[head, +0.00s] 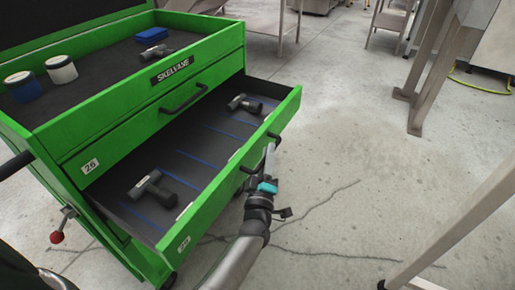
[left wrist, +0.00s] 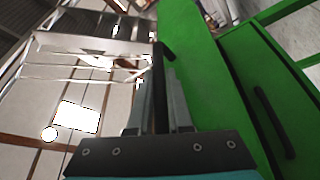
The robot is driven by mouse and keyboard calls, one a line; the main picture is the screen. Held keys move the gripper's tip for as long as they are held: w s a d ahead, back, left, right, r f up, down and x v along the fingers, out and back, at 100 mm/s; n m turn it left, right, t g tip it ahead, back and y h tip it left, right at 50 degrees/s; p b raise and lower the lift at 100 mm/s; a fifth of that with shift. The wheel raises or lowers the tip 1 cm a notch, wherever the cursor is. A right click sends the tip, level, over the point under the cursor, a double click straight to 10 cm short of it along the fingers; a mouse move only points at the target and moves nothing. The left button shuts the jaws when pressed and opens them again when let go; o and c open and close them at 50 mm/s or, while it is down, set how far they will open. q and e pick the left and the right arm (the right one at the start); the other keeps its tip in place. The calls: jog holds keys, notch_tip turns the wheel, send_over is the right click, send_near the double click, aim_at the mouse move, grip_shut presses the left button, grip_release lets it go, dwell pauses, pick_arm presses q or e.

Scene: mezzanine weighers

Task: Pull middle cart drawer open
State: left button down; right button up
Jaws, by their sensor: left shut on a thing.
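The green cart (head: 75,115) stands at the left in the head view. Its middle drawer (head: 222,192) is slid well out toward the right, with two dark hand tools (head: 151,188) (head: 244,104) and blue divider lines inside. My left gripper (head: 269,160) is at the drawer's front, shut on the dark drawer handle (head: 246,169). In the left wrist view, the handle bar (left wrist: 161,85) stands between the two fingers, beside the green drawer front (left wrist: 205,85). The fingers partly hide the handle. My right gripper is in neither view.
The closed drawer above has its own handle (head: 184,99). The cart's top tray holds two jars (head: 61,69), a blue block (head: 152,34) and a dark tool (head: 154,52). Bare concrete floor (head: 350,150) lies right of the drawer. Metal legs (head: 436,70) stand at the right.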

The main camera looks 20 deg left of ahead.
pick_arm(q)
jog(key=shift+d, duration=0.65)
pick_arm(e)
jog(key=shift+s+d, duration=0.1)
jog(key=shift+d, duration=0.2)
pick_arm(q)
jog(key=c, duration=0.8)
grip_release()
jog(key=shift+c, duration=0.2)
jog(key=p+v, duration=0.2)
jog(key=v, duration=1.3)
jog(key=shift+s+p, duration=0.15)
jog(key=shift+p, duration=0.15)
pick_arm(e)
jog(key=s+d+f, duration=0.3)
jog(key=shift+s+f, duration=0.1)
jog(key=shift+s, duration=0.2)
pick_arm(q)
jog(key=shift+d, duration=0.1)
